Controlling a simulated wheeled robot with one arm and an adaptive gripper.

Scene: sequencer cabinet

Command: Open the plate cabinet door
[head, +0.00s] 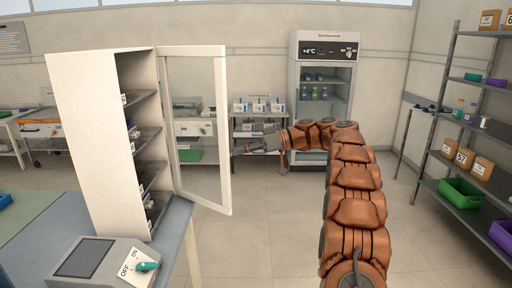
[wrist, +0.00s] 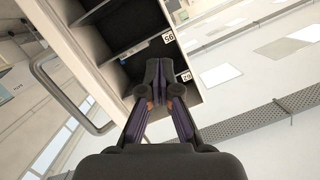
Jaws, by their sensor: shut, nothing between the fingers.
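The plate cabinet (head: 100,130) is a tall white case at the left in the head view. Its white-framed glass door (head: 222,130) stands wide open, swung out to the right, and the dark shelves show. My gripper (head: 235,152) is beside the door's free edge; whether it touches the edge cannot be told. In the wrist view my gripper (wrist: 158,72) has its fingers together and empty, pointing at the open cabinet's shelves (wrist: 125,25).
A control box (head: 95,262) with a teal ON/OFF switch knob (head: 147,267) stands on the bench in front of the cabinet. A glass-fronted fridge (head: 325,85) is at the back. Shelving (head: 450,100) with boxes is at the right. The floor (head: 260,235) between is clear.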

